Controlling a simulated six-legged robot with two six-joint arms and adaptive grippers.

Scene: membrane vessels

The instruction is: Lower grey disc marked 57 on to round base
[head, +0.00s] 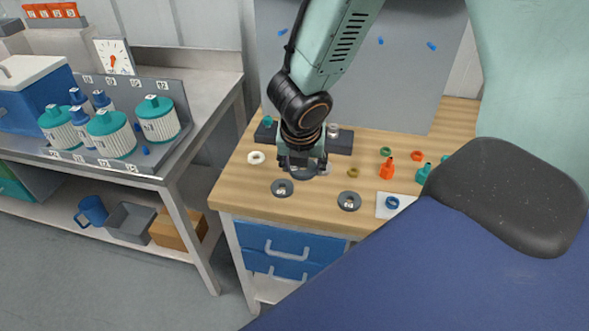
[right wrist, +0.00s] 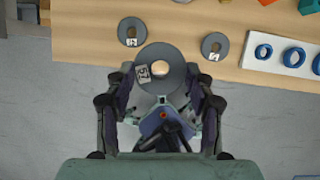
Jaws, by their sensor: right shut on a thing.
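My right gripper (head: 302,165) is shut on the grey disc marked 57 (head: 305,174), above the wooden bench. In the right wrist view the disc (right wrist: 178,56) lies between the two fingers (right wrist: 160,92), with its 57 tag on the left and a pale centre hole. It looks roughly level there. I cannot clearly make out the round base; the gripper and disc hide the bench beneath. A small pale piece (head: 325,168) shows partly beside the gripper, and I cannot tell what it is. My left gripper is not in view.
Two smaller tagged grey discs (head: 282,188) (head: 349,201) lie near the bench's front edge. A dark block (head: 342,143) stands behind the gripper. Rings and orange and teal pieces (head: 387,171) lie to the right, beside a white plate (head: 382,211). A side bench holds teal-capped vessels (head: 158,120).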

